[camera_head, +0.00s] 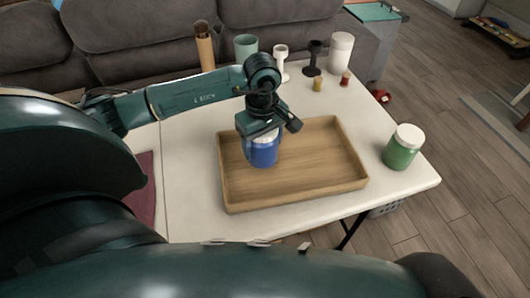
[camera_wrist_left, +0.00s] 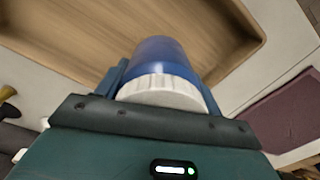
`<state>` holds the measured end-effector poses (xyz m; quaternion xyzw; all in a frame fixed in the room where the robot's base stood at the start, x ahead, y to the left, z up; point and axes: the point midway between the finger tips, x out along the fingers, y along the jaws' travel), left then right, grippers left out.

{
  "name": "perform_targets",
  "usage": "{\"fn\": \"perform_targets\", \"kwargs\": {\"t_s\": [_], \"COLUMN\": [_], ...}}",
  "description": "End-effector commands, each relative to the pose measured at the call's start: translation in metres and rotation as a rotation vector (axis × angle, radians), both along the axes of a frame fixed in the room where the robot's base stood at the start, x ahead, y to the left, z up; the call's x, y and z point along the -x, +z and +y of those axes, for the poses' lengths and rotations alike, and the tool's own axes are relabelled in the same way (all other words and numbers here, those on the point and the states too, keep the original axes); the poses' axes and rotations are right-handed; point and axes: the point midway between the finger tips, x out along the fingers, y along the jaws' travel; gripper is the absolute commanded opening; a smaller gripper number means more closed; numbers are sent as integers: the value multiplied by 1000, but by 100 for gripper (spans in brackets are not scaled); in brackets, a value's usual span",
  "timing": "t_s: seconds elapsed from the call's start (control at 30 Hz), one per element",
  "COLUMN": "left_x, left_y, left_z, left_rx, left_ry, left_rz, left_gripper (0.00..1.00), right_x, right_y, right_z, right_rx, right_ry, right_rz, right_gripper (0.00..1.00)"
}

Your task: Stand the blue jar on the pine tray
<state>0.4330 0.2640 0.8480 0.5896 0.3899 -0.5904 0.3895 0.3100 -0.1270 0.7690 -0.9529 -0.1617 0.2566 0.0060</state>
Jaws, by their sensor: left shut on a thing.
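The blue jar (camera_head: 264,152) with a white lid is in the grip of my left gripper (camera_head: 262,140), which comes down on it from above. In the head view the jar is over the left part of the pine tray (camera_head: 335,189), inside its rim. I cannot tell whether its base touches the tray floor. In the left wrist view the blue jar (camera_wrist_left: 160,58) sits between the fingers, lid toward the gripper, with the tray (camera_wrist_left: 75,35) behind it. The rest of the tray is empty. My right gripper is not in view.
A green jar (camera_head: 403,147) with a white lid stands right of the tray. Goblets (camera_head: 281,62), a green cup (camera_head: 246,47), a white cylinder (camera_head: 341,53) and small bottles (camera_head: 318,84) stand at the back. A maroon cloth (camera_head: 140,185) lies at the left. A grey sofa is behind the table.

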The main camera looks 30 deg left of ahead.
Motion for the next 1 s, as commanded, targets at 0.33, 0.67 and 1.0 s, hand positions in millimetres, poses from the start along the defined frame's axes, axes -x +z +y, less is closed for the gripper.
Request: {"fn": "perform_targets", "kwargs": {"t_s": [0.33, 0.67, 1.0], "left_x": [1, 0, 0], "left_y": [-38, -43, -44], "left_z": [0, 0, 0], "left_rx": [0, 0, -1], "left_ry": [0, -1, -1], "left_rz": [2, -2, 0], "left_gripper": [39, 39, 88], "right_x": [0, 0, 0], "right_y": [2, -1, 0], "right_z": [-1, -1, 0], "right_rx": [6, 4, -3], "right_ry": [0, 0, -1], "right_rz": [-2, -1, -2], "right_gripper": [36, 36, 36]}}
